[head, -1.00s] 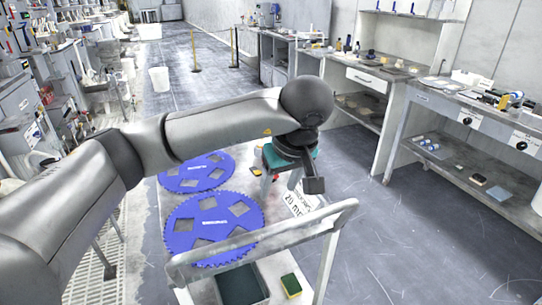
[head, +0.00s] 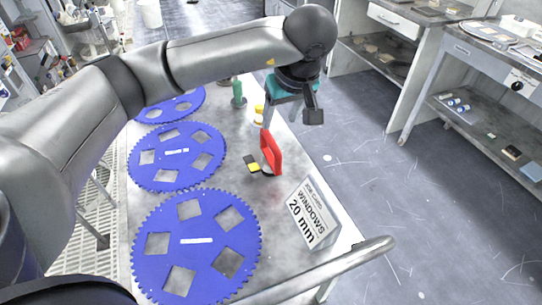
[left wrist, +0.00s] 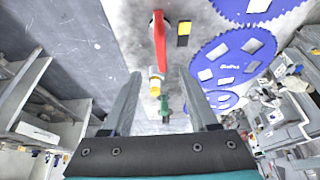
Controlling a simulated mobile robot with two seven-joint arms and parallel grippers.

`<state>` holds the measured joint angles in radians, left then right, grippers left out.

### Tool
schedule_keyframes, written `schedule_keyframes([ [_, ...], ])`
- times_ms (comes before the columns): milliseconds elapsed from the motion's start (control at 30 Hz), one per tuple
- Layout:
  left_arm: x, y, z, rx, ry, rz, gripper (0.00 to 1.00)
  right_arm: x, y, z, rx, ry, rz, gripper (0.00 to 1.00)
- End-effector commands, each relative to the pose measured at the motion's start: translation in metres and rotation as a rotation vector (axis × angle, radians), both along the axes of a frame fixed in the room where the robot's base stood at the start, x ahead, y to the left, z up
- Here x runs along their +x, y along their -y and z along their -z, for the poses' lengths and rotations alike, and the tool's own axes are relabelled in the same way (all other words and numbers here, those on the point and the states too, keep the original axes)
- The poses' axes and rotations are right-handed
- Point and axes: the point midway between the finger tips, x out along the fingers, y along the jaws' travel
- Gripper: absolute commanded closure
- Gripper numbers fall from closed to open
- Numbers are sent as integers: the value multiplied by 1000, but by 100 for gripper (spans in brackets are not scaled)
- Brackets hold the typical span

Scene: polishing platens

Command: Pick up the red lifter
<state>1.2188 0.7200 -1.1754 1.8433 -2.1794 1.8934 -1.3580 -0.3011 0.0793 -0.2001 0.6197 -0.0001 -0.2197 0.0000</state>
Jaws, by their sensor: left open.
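The red lifter (head: 270,152) stands on the table, a red upright handle, beside a small black and yellow block (head: 252,164). In the left wrist view the red lifter (left wrist: 159,40) is at the top, beyond the fingertips. My left gripper (head: 313,110) hangs above the table's far right edge, apart from the lifter, and farther back than it. In the left wrist view my left gripper (left wrist: 165,82) has its two fingers spread, with nothing held between them. My right gripper is not in view.
Several blue toothed platens (head: 197,240) lie along the table's left side. A white sign (head: 313,212) stands near the right edge. A green-topped item (head: 238,93) and yellow-topped items (head: 259,112) stand behind the lifter. A metal rail (head: 330,268) crosses the front.

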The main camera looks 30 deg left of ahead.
Motion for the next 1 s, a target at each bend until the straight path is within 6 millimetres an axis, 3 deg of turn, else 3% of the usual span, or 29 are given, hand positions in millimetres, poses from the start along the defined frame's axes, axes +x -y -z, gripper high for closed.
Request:
schedule_keyframes([
  [100, 6, -9, 28, 1, -5, -3, 40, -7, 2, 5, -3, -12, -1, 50],
  [300, 15, -18, 56, 0, -3, -2, 40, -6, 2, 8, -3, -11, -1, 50],
  [533, 19, -23, 70, 0, -2, -2, 40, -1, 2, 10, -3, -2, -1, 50],
  [800, 30, -37, 104, 0, -1, -1, 40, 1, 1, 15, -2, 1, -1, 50],
  [1000, 32, -39, 109, 0, 0, 1, 40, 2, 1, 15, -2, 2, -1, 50],
])
